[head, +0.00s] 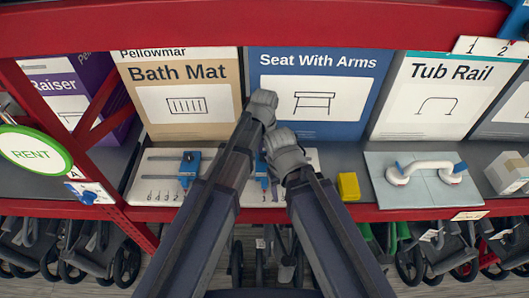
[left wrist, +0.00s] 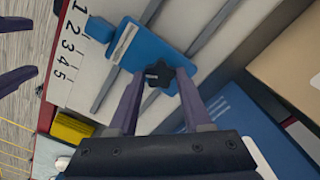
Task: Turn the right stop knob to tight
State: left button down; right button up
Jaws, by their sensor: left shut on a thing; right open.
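The right stop is a blue block (head: 262,169) on a white board (head: 153,165), partly hidden behind my arms in the head view. In the left wrist view the blue stop (left wrist: 128,62) sits across grey rails, beside printed numbers, with a small white label too small to read. Its dark star-shaped knob (left wrist: 158,73) is between the purple fingers of my left gripper (left wrist: 157,78), which is shut on it. In the head view my left gripper (head: 262,107) hides the knob. My right gripper (head: 284,152) is just below it; its spread fingers show at the wrist view's left edge.
A second blue stop (head: 189,167) is on the board's left part. A yellow block (head: 348,186) and a pad with a white grab rail (head: 425,170) lie to the right. Boxes, such as Bath Mat (head: 185,100) and Seat With Arms (head: 350,65), stand behind. A red shelf edge (head: 400,213) runs in front.

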aim_at(265, 156)
dwell(0.4)
pick_arm(q)
jog(key=shift+c, duration=1.7)
grip_release()
notch_tip(265, 156, up, 8)
jog(key=p, duration=0.8)
jog(key=shift+f, duration=0.1)
pick_arm(e)
notch_tip(265, 156, up, 8)
pick_arm(q)
jog(key=shift+s, duration=0.1)
pick_arm(e)
jog(key=shift+s+f, duration=0.1)
jog(key=shift+f, duration=0.05)
